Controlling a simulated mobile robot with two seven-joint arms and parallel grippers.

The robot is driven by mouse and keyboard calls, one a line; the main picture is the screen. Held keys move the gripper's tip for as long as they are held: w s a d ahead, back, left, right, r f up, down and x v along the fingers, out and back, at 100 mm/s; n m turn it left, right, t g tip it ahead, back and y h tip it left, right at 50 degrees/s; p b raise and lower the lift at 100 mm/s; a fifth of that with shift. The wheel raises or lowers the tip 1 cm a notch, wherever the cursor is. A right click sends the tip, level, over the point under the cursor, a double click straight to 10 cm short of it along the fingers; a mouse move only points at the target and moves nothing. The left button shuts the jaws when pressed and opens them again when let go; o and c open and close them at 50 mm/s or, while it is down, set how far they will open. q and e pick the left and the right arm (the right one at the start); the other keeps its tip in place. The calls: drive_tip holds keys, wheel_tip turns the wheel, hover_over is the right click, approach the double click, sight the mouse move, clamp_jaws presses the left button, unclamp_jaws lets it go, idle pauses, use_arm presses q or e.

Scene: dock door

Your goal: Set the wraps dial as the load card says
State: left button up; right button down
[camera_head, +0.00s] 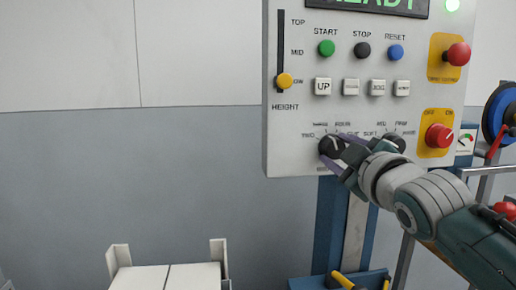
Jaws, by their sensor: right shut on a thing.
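The control panel (300,60) hangs upright on a blue column. Near its bottom edge, a black dial (328,146) with small labels around it sits at the left; the labels are too small to read surely, though one looks like TWO. My right gripper (340,155) reaches in from the right and is shut on this dial. The gripper covers part of the dial, so its pointer cannot be read. A second black dial (397,143) sits to the right, partly behind the gripper. I see no load card. My left gripper is not in view.
The panel also has a height slider (285,80), green, black and blue buttons, a red mushroom button (458,54) and a red rotary switch (439,136). The display (380,4) is lit green. White boxes (168,277) stand below left. The wall area left of the panel is clear.

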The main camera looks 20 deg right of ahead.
drive_tip(key=shift+c, duration=1.4)
unclamp_jaws()
drive_tip(key=v, duration=1)
drive_tip(key=shift+d, duration=0.1)
drive_tip(key=s+a+f+m+g+y+p, duration=0.25)
drive_tip(key=s+a+g, duration=0.2)
drive_tip(key=s, duration=0.35)
drive_tip(key=s+a+f+m+g+y+p, duration=0.1)
drive_tip(key=s+a+f+g+p, duration=0.3)
drive_tip(key=s, duration=0.4)
drive_tip(key=s+a+f+m+g+y+p, duration=0.1)
drive_tip(key=s+a+f+m+g+p, duration=0.15)
drive_tip(key=s+g, duration=0.45)
wheel_tip(320, 180, up, 36)
drive_tip(key=t+p, duration=0.1)
drive_tip(key=p, duration=3.4)
drive_tip(key=shift+s+a+n+t, duration=0.25)
drive_tip(key=shift+n+t, duration=0.1)
drive_tip(key=shift+n, duration=0.05)
